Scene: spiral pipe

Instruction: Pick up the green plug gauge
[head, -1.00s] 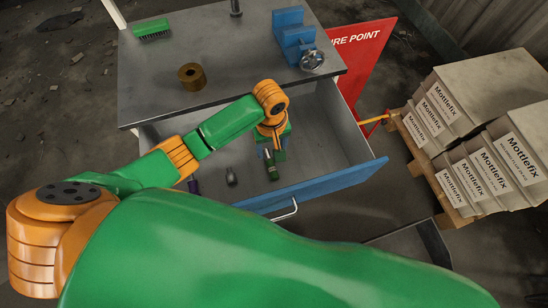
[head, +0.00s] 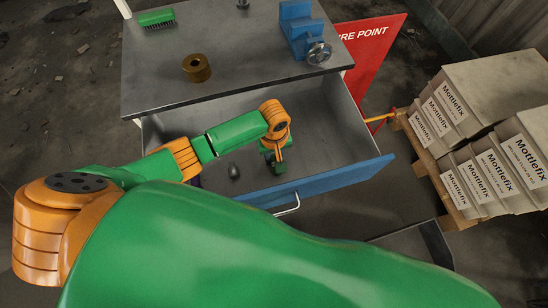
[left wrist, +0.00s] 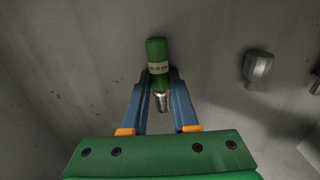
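The green plug gauge (left wrist: 157,58) lies in the open drawer, with a pale label band and a silver end. In the left wrist view its silver end points toward my gripper. My left gripper (left wrist: 160,82) has its two blue fingers apart, one on each side of the gauge's lower part. I cannot tell whether they touch it. In the head view my left gripper (head: 274,166) is down in the drawer and hides most of the gauge. My right gripper is not in view.
The drawer (head: 335,178) has a blue front. A small dark grey piece (head: 234,171) lies left of the gripper; it also shows in the left wrist view (left wrist: 258,67). On the bench top stand a brass ring (head: 196,68), a green brush (head: 156,17) and a blue vise (head: 300,30).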

